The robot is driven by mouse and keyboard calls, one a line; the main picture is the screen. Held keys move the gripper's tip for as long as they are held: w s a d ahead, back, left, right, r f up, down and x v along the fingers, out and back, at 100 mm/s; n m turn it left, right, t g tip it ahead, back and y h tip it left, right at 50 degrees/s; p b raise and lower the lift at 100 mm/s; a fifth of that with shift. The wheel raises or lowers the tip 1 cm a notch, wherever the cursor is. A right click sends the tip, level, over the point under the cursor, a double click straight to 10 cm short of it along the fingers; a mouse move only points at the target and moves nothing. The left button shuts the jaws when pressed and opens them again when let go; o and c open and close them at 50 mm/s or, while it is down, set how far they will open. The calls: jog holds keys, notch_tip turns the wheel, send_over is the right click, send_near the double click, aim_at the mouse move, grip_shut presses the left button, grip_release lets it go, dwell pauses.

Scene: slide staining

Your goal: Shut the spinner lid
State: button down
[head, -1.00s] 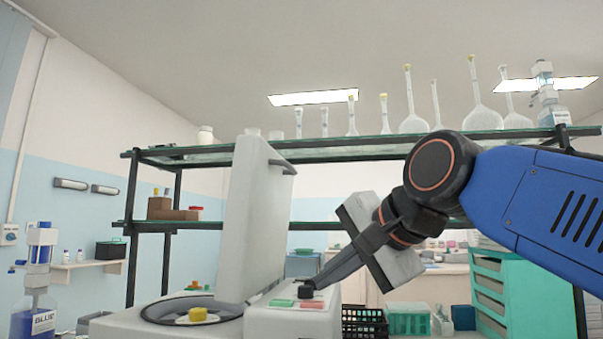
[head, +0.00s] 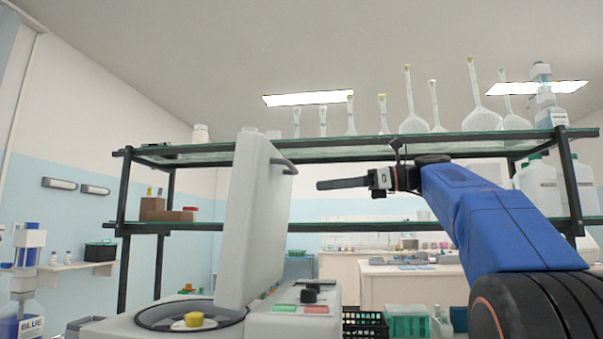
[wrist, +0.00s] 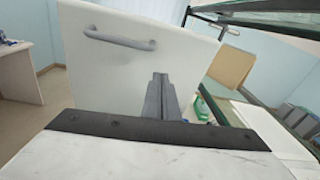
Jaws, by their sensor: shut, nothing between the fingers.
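The spinner's white lid (head: 252,222) stands open, raised nearly upright above the round bowl. Its dark handle (head: 284,165) is near the top right edge in the head view. In the wrist view the lid (wrist: 135,60) fills the middle, with its grey handle (wrist: 118,40) at the upper left. The spinner (head: 262,325) has a yellow knob (head: 194,319) in the bowl and a panel with green and red buttons. My gripper (head: 322,185) is shut and empty, to the right of the lid and a little below handle height. In the wrist view my gripper (wrist: 159,78) points toward the lid.
A glass shelf rack (head: 360,149) with several flasks stands behind the spinner. A black basket (head: 365,325) and a green basket (head: 407,322) sit to the spinner's right. Open air lies between my gripper and the lid.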

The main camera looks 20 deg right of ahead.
jog(key=d+r+y, duration=0.2)
jog(key=d+r, duration=0.1)
jog(key=d, duration=0.4)
jog(key=x, duration=1.4)
jog(key=shift+d+r, duration=0.15)
jog(key=shift+r, duration=0.2)
jog(key=shift+w, duration=0.15)
